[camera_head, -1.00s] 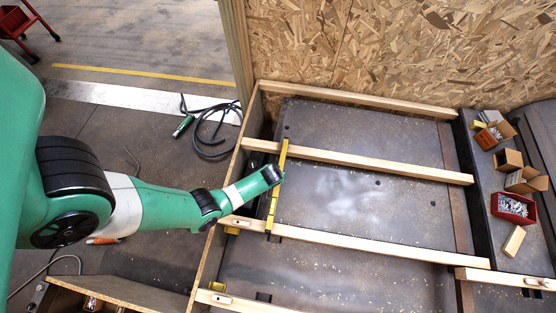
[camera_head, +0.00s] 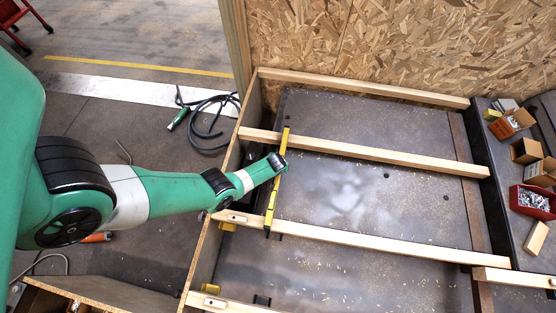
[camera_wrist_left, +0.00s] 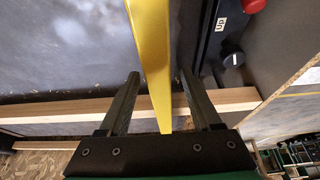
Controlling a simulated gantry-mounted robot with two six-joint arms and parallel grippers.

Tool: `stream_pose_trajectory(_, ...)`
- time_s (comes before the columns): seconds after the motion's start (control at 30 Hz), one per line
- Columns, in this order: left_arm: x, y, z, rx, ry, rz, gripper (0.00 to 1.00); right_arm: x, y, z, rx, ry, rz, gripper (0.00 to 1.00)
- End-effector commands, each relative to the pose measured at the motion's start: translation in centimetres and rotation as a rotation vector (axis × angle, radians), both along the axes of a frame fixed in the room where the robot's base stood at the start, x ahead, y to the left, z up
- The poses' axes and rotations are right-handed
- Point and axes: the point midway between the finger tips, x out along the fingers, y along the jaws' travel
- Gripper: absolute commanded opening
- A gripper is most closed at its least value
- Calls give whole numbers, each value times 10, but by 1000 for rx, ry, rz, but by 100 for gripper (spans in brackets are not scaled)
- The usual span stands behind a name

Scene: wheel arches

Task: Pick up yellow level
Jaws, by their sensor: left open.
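The yellow level (camera_head: 276,185) is a long thin bar lying across two wooden slats near the left side of the wooden frame. In the left wrist view the level (camera_wrist_left: 152,60) runs lengthwise between the two fingers. My left gripper (camera_head: 279,162) is at the level in the head view. In the left wrist view my left gripper (camera_wrist_left: 158,92) is open, with one finger on each side of the bar and gaps showing. My right gripper is not in view.
Wooden slats (camera_head: 380,160) cross the dark panel. Boxes (camera_head: 526,150) and a red bin of hardware (camera_head: 533,202) stand on the right ledge. An OSB wall (camera_head: 400,45) closes the back. A black hose (camera_head: 208,125) lies on the floor at left.

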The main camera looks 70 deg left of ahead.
Motion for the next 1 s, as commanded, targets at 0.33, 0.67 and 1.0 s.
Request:
stream_pose_trajectory(0.33,0,1,-2,0,0,-1,47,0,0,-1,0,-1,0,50)
stream_pose_trajectory(0.67,0,1,-2,0,0,-1,0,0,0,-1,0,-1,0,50)
stream_pose_trajectory(1.0,0,1,-2,0,0,0,0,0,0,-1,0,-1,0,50)
